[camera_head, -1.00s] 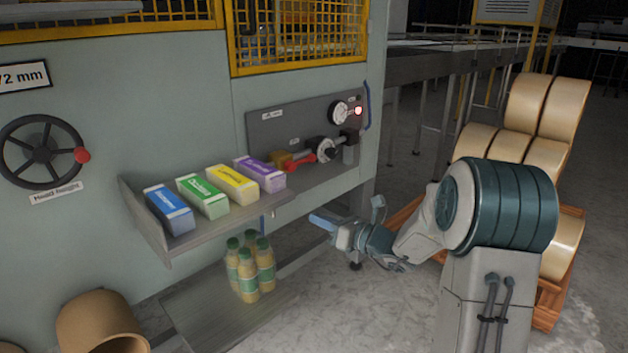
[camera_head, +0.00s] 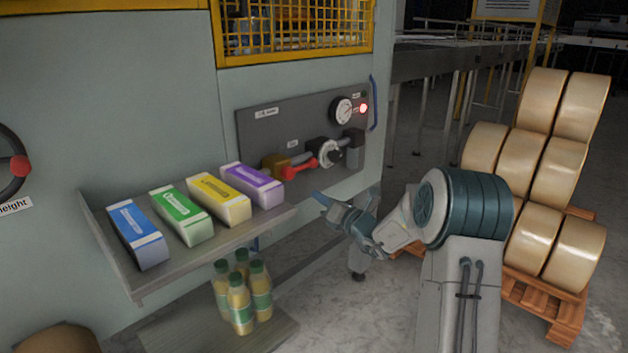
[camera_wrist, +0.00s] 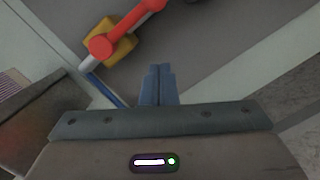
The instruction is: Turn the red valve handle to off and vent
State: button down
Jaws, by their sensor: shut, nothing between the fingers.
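The red valve handle (camera_head: 299,168) is on the grey pneumatic panel (camera_head: 262,135), to the right of a brass-yellow valve body (camera_head: 273,166). In the wrist view the red handle (camera_wrist: 128,24) runs from the yellow valve body (camera_wrist: 116,50) up to the right. My gripper (camera_head: 319,199) is below and to the right of the handle in the head view, apart from it. In the wrist view its blue fingers (camera_wrist: 159,84) are together with nothing between them. They point towards the panel, and the handle lies beyond them, up and to the left.
A round gauge (camera_head: 343,111) and a lit red lamp (camera_head: 363,108) sit above the valve line. A shelf (camera_head: 140,291) with several coloured cartons juts out left of the valve. Bottles (camera_head: 238,300) stand below it. Rolls on a pallet (camera_head: 552,310) stand at the right.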

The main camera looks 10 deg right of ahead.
aim_at(302, 167)
jog(key=w+r, duration=0.3)
jog(key=w, duration=0.2)
jog(key=shift+a+r+b, duration=0.35)
jog(key=shift+r+b, duration=0.05)
jog(key=shift+d+r, duration=0.1)
jog(key=shift+d, duration=0.1)
